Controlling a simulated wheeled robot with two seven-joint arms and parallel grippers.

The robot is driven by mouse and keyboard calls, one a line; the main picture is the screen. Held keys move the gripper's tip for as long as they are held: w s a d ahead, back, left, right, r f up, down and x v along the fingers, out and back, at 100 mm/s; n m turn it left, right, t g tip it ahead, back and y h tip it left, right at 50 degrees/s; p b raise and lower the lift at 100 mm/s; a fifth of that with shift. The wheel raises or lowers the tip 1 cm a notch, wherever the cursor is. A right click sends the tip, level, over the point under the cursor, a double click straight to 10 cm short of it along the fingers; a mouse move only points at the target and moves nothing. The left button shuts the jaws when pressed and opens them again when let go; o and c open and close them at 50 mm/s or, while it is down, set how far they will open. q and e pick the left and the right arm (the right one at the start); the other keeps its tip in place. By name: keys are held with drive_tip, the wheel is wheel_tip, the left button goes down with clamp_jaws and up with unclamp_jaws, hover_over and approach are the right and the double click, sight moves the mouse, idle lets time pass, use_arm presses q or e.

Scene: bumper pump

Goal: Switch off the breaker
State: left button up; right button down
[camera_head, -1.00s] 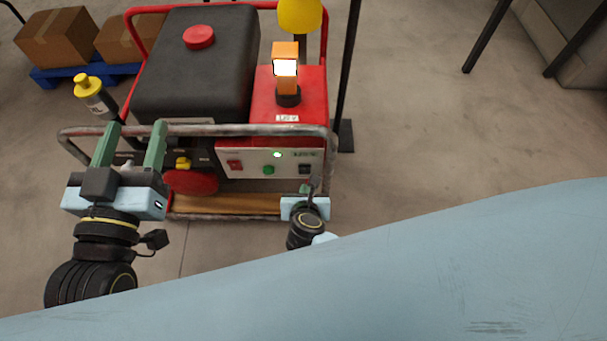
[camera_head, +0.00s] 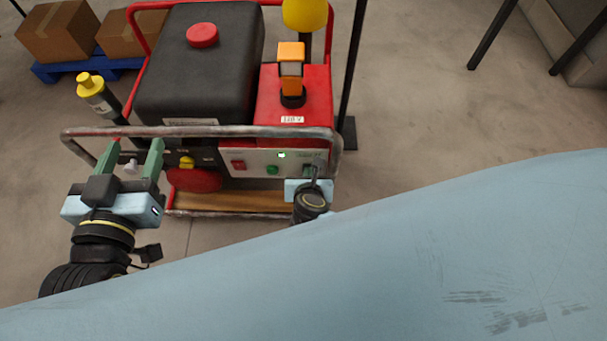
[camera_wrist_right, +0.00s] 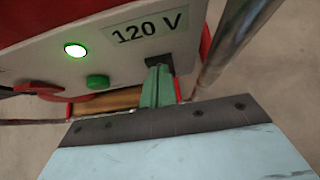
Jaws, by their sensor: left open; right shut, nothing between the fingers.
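The generator's light control panel (camera_head: 254,157) faces me. In the right wrist view, a small black block (camera_wrist_right: 159,62), which looks like the breaker, sits below the "120 V" label (camera_wrist_right: 147,27). My right gripper (camera_wrist_right: 157,72) is shut and empty, its green fingertips at this block and covering part of it. I cannot tell whether they touch or where the lever stands. In the head view my right gripper (camera_head: 314,172) hides most of that corner. My left gripper (camera_head: 135,148) is open and empty at the left of the frame bar.
The panel also carries a red switch (camera_head: 238,165), a green button (camera_head: 272,170) and a lit green lamp (camera_head: 281,155). A metal tube frame (camera_head: 240,131) runs in front.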

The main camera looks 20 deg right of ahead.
drive_tip(key=shift+d, duration=0.1)
drive_tip(key=shift+s+r+p, duration=0.1)
drive_tip(key=shift+r+p, duration=0.65)
drive_tip(key=shift+p, duration=0.05)
drive_tip(key=p+v, duration=0.6)
drive_tip(key=v, duration=0.7)
drive_tip(key=shift+r, duration=0.1)
